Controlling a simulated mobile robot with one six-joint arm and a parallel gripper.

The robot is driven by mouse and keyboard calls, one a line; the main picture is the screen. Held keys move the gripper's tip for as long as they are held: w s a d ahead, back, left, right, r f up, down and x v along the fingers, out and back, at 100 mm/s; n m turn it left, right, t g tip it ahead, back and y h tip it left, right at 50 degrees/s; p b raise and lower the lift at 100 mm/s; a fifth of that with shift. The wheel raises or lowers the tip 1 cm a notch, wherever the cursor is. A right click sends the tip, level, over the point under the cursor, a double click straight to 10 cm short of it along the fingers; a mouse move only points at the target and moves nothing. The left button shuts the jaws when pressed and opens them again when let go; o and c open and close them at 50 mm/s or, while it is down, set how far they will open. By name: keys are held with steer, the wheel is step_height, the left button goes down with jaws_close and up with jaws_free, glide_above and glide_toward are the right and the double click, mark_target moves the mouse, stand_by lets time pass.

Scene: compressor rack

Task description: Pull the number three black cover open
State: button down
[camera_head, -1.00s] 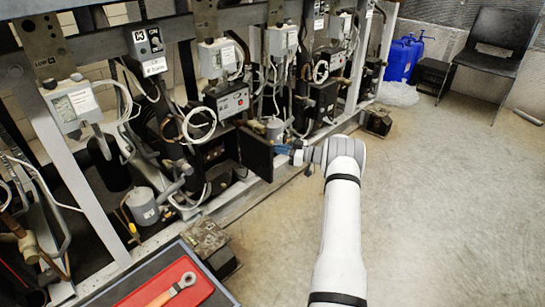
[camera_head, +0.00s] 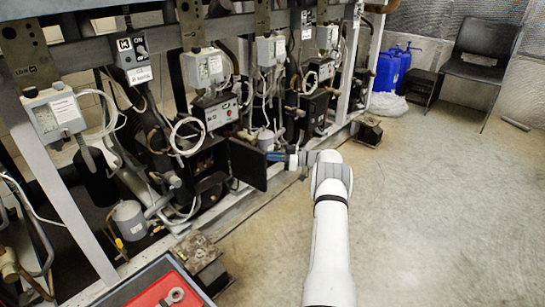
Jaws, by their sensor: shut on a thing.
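The black cover (camera_head: 248,166) is a flat dark panel that stands swung out from the black box (camera_head: 208,160) on the compressor rack. The box's dark interior shows to the left of the cover. My gripper (camera_head: 272,156) is at the cover's right, outer edge and is shut on it. Its blue-tipped fingers are small in this view, and the exact contact is hard to make out. No number can be read on the cover.
The rack (camera_head: 70,52) carries several gauges, hoses and cables close to the cover. A red tray (camera_head: 165,288) with a wrench (camera_head: 172,298) is at the bottom left. A metal foot block (camera_head: 196,252) stands on the floor. Open floor (camera_head: 430,220) lies to the right.

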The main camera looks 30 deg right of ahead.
steer(key=c, duration=1.6)
jaws_free()
steer(key=shift+w+a, duration=0.15)
steer(key=shift+a, duration=0.1)
steer(key=shift+o, duration=0.2)
steer(key=shift+d, duration=0.15)
steer(key=p+v, duration=0.2)
steer(key=v, duration=0.5)
steer(key=shift+s+d, duration=0.2)
